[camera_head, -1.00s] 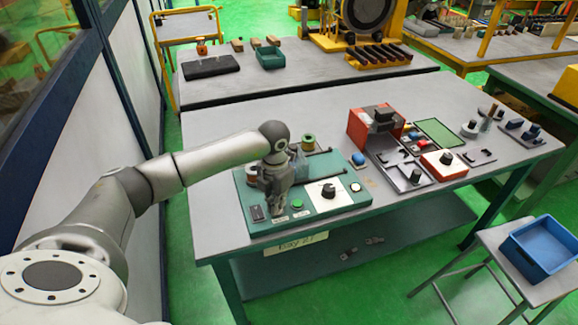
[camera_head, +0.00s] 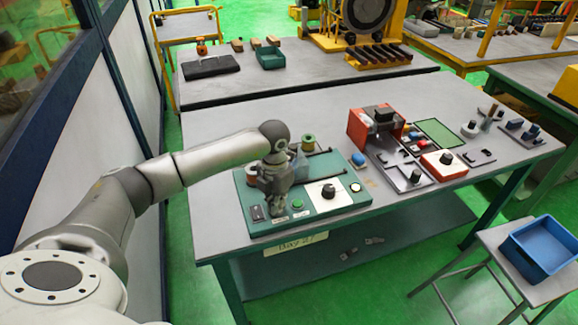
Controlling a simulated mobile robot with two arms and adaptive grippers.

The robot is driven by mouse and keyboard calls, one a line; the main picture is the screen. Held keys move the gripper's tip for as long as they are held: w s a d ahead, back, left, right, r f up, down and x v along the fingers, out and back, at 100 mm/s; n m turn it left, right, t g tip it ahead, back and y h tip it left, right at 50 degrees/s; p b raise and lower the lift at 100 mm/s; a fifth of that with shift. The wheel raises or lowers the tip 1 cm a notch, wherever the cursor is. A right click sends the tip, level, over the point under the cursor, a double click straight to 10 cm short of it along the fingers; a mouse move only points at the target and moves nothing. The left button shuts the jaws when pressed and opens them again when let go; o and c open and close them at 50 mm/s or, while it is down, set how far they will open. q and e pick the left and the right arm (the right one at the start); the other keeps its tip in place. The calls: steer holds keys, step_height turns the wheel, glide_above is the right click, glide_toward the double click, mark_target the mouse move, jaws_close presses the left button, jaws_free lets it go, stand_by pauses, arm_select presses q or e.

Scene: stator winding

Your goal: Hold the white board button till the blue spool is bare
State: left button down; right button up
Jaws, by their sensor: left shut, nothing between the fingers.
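The green winding board (camera_head: 340,205) lies at the front left of the grey table. My left gripper (camera_head: 277,213) points down over the board's front left part, shut and empty, just left of a green button (camera_head: 298,204). No white button shows under its fingertips; that spot is hidden, and I cannot tell whether they touch. A small white round piece (camera_head: 355,187) sits at the board's right edge. A spool with olive-coloured winding (camera_head: 308,142) stands at the board's back. I cannot make out the blue spool; my gripper covers much of the board's left side. My right gripper is out of view.
A white panel with a black knob (camera_head: 328,192) is right of the green button, and a black switch (camera_head: 257,213) is at the board's left corner. A red machine (camera_head: 375,127) and black fixtures stand farther right. A blue bin (camera_head: 543,247) rests on a stool.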

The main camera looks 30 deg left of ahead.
arm_select(q)
steer(key=shift+r+p, duration=2.1)
steer(key=shift+r, duration=1.35)
